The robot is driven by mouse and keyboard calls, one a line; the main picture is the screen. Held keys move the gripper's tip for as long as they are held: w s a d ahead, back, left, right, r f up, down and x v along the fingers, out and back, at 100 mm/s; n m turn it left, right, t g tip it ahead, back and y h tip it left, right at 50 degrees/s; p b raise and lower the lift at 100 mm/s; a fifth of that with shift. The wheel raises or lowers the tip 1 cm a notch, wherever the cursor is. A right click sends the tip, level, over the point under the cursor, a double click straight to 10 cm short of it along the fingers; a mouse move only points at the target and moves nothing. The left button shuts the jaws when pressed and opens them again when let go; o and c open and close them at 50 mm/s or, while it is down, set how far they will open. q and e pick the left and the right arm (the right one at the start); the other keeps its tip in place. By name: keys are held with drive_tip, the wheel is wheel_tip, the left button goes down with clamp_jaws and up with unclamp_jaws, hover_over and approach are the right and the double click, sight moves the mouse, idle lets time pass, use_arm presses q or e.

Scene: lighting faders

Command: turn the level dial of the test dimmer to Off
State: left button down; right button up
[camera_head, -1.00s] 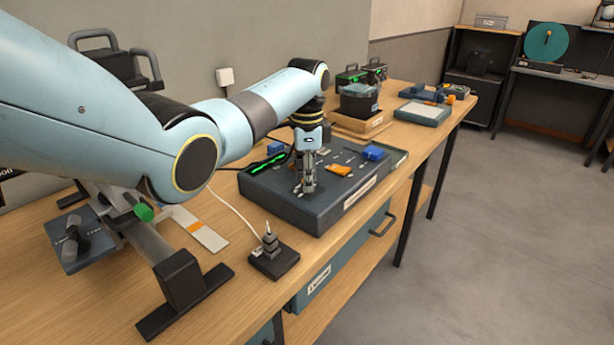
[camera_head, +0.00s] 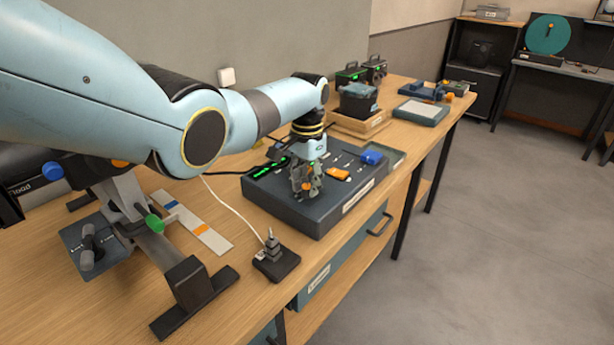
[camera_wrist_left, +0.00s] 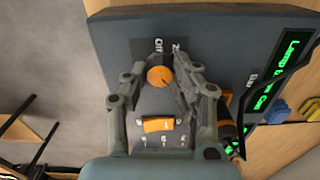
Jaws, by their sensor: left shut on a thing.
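The dark grey dimmer console (camera_head: 300,221) lies on the bench under my left arm. Its round orange dial (camera_wrist_left: 159,77) shows in the wrist view, with "Off" and "20" printed just beyond it. My left gripper (camera_head: 307,190) points down over the console's near left part. In the wrist view its fingers (camera_wrist_left: 160,80) are on either side of the dial and shut on it. A bit of the dial's orange shows between the fingers in the head view. Its pointer mark is too small to read. My right gripper is not in view.
An orange fader cap (camera_head: 338,174) and a blue cap (camera_head: 371,157) sit on the console. A small black plug base (camera_head: 276,262) with a white cable stands in front. A metal lamp stand (camera_head: 150,240) is at left. The floor at right is clear.

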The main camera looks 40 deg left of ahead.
use_arm(q)
drive_tip(key=n+p, duration=0.1)
drive_tip(key=n, duration=0.2)
drive_tip(key=shift+w+r+n, duration=0.1)
drive_tip(key=shift+r+n, duration=0.05)
drive_tip(key=shift+n, duration=0.15)
drive_tip(key=n, duration=0.2)
drive_tip(key=shift+n+p, duration=0.4)
drive_tip(key=n, duration=0.3)
drive_tip(key=shift+n+p, duration=0.3)
drive_tip(key=n, duration=0.3)
drive_tip(key=shift+n, duration=0.3)
drive_tip(key=n, duration=0.3)
drive_tip(key=shift+w+n+p, duration=0.1)
drive_tip(key=shift+n+p, duration=0.2)
drive_tip(key=shift+p, duration=0.05)
drive_tip(key=n, duration=0.3)
drive_tip(key=shift+n, duration=0.3)
drive_tip(key=n, duration=0.3)
drive_tip(key=shift+n, duration=0.3)
drive_tip(key=shift+a+n, duration=0.1)
drive_tip(key=shift+n, duration=1.5)
